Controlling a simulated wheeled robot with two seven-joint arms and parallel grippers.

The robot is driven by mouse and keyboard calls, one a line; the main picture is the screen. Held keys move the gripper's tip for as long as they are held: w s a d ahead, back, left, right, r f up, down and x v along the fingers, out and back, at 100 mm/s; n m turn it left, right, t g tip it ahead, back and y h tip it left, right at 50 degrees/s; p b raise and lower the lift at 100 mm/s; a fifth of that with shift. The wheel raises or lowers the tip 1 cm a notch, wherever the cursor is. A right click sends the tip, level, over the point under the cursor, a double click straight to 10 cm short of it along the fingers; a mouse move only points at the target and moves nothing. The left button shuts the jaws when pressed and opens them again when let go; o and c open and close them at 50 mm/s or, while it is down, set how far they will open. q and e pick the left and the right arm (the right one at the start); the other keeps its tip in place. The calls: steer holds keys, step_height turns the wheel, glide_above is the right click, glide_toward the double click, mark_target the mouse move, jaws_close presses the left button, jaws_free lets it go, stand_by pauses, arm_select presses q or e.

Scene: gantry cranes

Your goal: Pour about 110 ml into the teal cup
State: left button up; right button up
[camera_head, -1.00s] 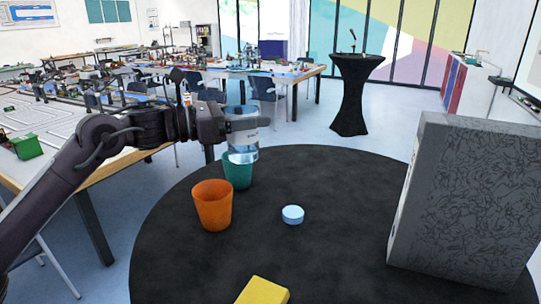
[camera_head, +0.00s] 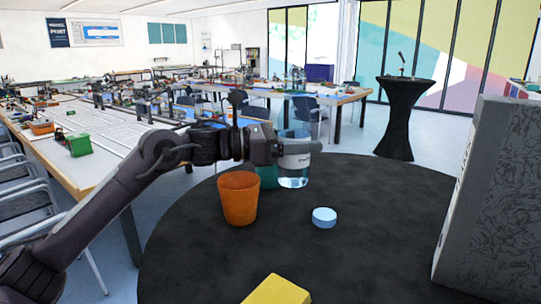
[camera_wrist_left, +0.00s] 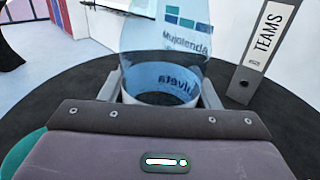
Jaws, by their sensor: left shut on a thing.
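My left gripper (camera_head: 284,153) is shut on a clear bottle (camera_head: 293,177) with a pale label band and bluish water low in it. The bottle looks upright, in front and to the right of the teal cup (camera_head: 267,178), partly hiding it. I cannot tell whether they touch. In the left wrist view the bottle (camera_wrist_left: 165,50) stands between the fingers, with printed labels; a teal edge, likely the cup (camera_wrist_left: 20,152), shows at the lower left. My right gripper is not in view.
An orange cup (camera_head: 239,199) stands left of the teal cup on the round black table (camera_head: 370,240). A light blue round cap (camera_head: 324,217) lies to the right. A yellow block (camera_head: 276,290) is at the front. A grey binder (camera_head: 490,200) stands at the right, labelled TEAMS.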

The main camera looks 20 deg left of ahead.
arm_select(q)
steer(key=shift+s+r+n, duration=0.1)
steer(key=shift+n, duration=0.2)
